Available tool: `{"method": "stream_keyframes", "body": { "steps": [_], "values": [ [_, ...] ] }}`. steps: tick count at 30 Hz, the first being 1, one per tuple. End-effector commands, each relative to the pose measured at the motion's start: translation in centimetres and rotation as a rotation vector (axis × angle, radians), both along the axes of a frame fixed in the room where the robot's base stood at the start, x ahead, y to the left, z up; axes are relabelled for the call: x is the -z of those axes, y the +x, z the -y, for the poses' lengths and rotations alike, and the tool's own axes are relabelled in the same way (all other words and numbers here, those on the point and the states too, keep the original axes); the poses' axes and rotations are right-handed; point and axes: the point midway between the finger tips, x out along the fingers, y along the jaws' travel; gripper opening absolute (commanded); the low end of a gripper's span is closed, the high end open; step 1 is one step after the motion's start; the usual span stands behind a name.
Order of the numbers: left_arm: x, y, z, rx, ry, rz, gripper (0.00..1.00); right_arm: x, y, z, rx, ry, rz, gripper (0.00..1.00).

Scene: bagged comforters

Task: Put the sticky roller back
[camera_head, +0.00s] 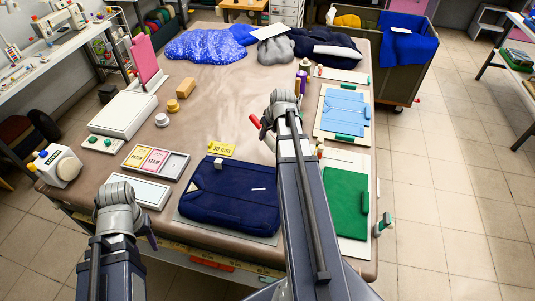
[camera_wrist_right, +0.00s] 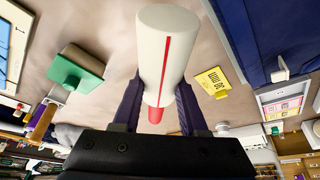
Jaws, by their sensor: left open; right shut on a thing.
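The sticky roller is a white cylinder (camera_wrist_right: 165,50) with a red line along it and a red end. It fills the upper middle of the right wrist view, between the two dark blue fingers of my right gripper (camera_wrist_right: 160,103). In the head view its red end (camera_head: 254,122) shows beside my right gripper (camera_head: 266,130), above the middle of the table. The arm hides part of the roller. My left gripper (camera_head: 149,236) is open and empty near the table's front left edge, apart from the objects there.
The brown table (camera_head: 215,105) holds a navy folded bag (camera_head: 228,197), a yellow tag (camera_head: 221,149), a card tray (camera_head: 155,161) and a green board (camera_head: 345,203). Bagged comforters (camera_head: 207,46) lie at the back. A blue-filled bin (camera_head: 405,70) stands back right.

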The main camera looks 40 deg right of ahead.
Motion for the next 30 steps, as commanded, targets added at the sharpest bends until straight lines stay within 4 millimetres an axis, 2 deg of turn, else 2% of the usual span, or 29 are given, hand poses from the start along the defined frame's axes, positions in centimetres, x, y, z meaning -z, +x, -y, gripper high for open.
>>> {"method": "stream_keyframes", "body": {
  "steps": [1,6,14,24,30],
  "values": [
    [1.7,0.0,0.0,0.001,0.000,0.000,0.50,1.7,0.0,0.0,0.000,0.000,0.000,0.00],
    [4.0,0.0,0.0,0.001,0.001,0.000,0.50,4.0,0.0,0.0,0.000,0.000,0.000,0.00],
    [4.3,0.0,0.0,0.001,0.001,0.000,0.50,4.3,0.0,0.0,0.000,0.000,0.000,0.00],
    [7.9,0.0,0.0,-0.001,0.001,0.000,0.50,7.9,0.0,0.0,0.000,0.000,0.000,0.00],
    [7.7,0.0,0.0,-0.001,0.000,0.000,0.50,7.7,0.0,0.0,0.000,0.000,0.000,0.00]
  ]
}}
